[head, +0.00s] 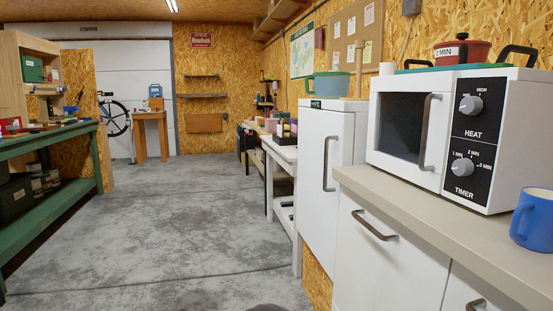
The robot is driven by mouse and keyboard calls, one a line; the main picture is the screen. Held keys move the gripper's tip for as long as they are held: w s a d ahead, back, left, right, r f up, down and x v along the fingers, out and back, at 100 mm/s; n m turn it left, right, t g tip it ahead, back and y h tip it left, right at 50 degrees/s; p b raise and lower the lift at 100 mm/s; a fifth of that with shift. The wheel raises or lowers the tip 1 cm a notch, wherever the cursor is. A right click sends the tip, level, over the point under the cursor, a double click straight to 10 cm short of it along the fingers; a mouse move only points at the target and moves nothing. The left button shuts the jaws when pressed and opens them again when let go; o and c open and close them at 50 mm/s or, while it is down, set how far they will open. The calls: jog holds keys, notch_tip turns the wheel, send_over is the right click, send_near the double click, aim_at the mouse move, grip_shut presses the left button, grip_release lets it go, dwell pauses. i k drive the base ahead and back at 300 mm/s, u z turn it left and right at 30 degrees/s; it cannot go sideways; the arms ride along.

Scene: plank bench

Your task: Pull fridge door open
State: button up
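The white fridge (315,212) stands right of the middle, against the right wall, just beyond the counter. Its door (312,140) looks shut, lying flush with the body. A dark vertical bar handle (326,164) is on the door. The near counter hides part of the fridge's right side. My gripper is not in view, so I cannot see its state.
A counter (428,222) with drawers runs along the right, bearing a white microwave (405,125) and a blue mug (533,220). A white side table (283,152) stands beyond the fridge. A green workbench (50,135) is at left. The concrete floor (180,220) between is clear.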

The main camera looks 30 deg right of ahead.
aim_at(326, 137)
jog(key=i, duration=1.1)
jog(key=z, duration=0.8)
